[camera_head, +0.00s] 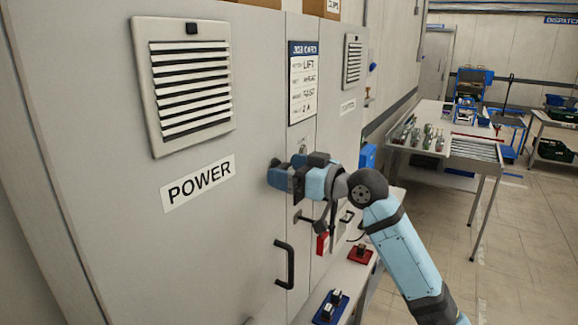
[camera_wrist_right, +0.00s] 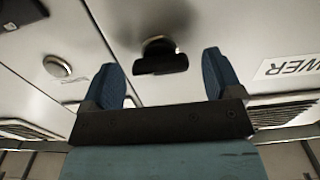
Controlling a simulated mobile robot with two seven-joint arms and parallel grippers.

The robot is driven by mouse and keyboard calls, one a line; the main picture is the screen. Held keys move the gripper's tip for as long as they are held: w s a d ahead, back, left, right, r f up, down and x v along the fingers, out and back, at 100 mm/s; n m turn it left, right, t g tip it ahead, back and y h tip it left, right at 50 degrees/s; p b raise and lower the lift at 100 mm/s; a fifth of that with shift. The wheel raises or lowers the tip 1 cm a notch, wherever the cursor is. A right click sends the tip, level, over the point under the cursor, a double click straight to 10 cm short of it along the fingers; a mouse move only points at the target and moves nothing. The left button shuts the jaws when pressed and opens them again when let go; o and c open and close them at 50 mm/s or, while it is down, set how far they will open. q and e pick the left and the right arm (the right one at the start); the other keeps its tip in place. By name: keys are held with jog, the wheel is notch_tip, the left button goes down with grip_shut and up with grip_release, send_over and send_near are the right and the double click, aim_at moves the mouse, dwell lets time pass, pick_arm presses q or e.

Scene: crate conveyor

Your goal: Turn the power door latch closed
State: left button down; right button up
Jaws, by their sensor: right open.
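The power door (camera_head: 215,240) is a grey cabinet door with a POWER label (camera_head: 198,184); it appears flush with the panel beside it. My right gripper (camera_head: 280,176) is at the door's right edge, beside the label. In the right wrist view its two blue fingers (camera_wrist_right: 160,72) are open and apart. A dark latch (camera_wrist_right: 160,58) with a short crossbar shows between the fingertips, with a gap on each side. The gripper mostly hides the latch in the head view. My left gripper is not in view.
A black pull handle (camera_head: 285,263) is below the gripper on the door. A job card (camera_head: 303,82) hangs on the narrow panel. A round silver fitting (camera_wrist_right: 57,66) is left of the latch. A ledge with a blue-based switch (camera_head: 330,307) and a red-based one (camera_head: 360,253) lies below.

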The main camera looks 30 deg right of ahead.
jog(key=c, duration=0.9)
